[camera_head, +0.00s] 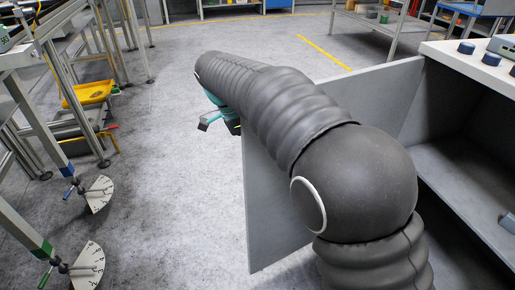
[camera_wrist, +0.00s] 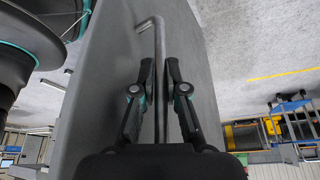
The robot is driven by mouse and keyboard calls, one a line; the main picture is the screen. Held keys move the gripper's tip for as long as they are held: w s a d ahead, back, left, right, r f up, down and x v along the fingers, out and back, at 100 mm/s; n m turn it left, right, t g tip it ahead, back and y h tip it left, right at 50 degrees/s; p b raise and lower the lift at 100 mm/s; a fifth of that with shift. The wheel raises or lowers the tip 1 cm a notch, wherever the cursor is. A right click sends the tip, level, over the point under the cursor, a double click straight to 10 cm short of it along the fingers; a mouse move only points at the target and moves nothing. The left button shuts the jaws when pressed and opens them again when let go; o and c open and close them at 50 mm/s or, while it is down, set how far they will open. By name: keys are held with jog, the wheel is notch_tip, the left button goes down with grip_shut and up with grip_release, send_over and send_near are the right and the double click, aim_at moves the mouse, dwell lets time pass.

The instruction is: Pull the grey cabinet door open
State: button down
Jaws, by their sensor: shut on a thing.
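The grey cabinet door (camera_head: 272,225) stands swung wide open from the grey cabinet (camera_head: 455,130), whose dark inside shows at the right. In the wrist view the door's grey face (camera_wrist: 105,75) fills the middle, with a bent metal bar handle (camera_wrist: 158,45) on it. My gripper (camera_wrist: 159,72) has one finger on each side of the handle and is shut on it. In the head view only a bit of my gripper (camera_head: 218,122) shows beyond the door's outer edge. My dark arm hides part of the door and the grip itself.
The white cabinet top (camera_head: 475,62) carries dark blue knobs. A metal frame with a yellow tray (camera_head: 88,93) and fan-shaped plates (camera_head: 98,195) stands at the left. The floor (camera_head: 185,200) between it and the door is clear. A table (camera_head: 375,22) stands at the back.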

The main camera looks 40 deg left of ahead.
jog(key=c, duration=1.2)
grip_release()
jog(key=shift+w, duration=0.1)
jog(key=shift+r, duration=0.1)
jog(key=shift+a+r, duration=0.15)
jog(key=shift+r, duration=0.05)
jog(key=v, duration=1.1)
jog(key=shift+s+r, duration=0.2)
jog(key=shift+s, duration=0.05)
